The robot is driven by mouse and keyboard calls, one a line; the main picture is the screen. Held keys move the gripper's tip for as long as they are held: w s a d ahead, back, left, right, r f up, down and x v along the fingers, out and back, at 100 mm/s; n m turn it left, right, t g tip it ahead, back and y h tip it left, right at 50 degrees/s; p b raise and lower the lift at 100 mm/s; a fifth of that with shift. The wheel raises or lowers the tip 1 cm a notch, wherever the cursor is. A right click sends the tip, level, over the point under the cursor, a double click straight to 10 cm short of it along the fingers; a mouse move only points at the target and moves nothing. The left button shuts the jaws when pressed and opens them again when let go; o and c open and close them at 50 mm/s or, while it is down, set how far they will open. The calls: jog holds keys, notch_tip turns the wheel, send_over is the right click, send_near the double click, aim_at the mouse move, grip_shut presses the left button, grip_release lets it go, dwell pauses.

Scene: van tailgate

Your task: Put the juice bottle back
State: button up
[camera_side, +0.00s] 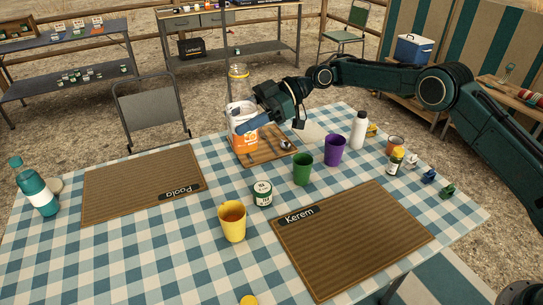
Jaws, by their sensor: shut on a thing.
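A white container with an orange label (243,138), which looks like the juice bottle, is upright at the far side of the checked table. My gripper (250,123) reaches it from the right and is shut on it, with a blue finger across its front. A clear upper part shows above it; I cannot tell whether that belongs to it or to a thing behind. Its base is at the left end of a wooden board (262,160); I cannot tell whether it touches the board.
Spoons (285,145) lie on the board. Green (302,169), purple (334,150) and yellow (232,222) cups, a green-white can (262,194) and a white bottle (358,131) stand nearby. Placemats lie left (135,187) and right (350,245). A teal bottle (37,190) stands far left.

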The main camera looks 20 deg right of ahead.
jog(key=s+a, duration=0.8)
jog(key=a, duration=0.3)
jog(key=s+a, duration=0.8)
jog(key=a, duration=0.3)
notch_tip(320, 180, down, 22)
jog(key=shift+s+r, duration=0.15)
jog(key=shift+r, duration=0.1)
jog(key=shift+f, duration=1.9)
jog(key=shift+f, duration=0.15)
jog(key=o, duration=1.1)
jog(key=shift+o, duration=0.2)
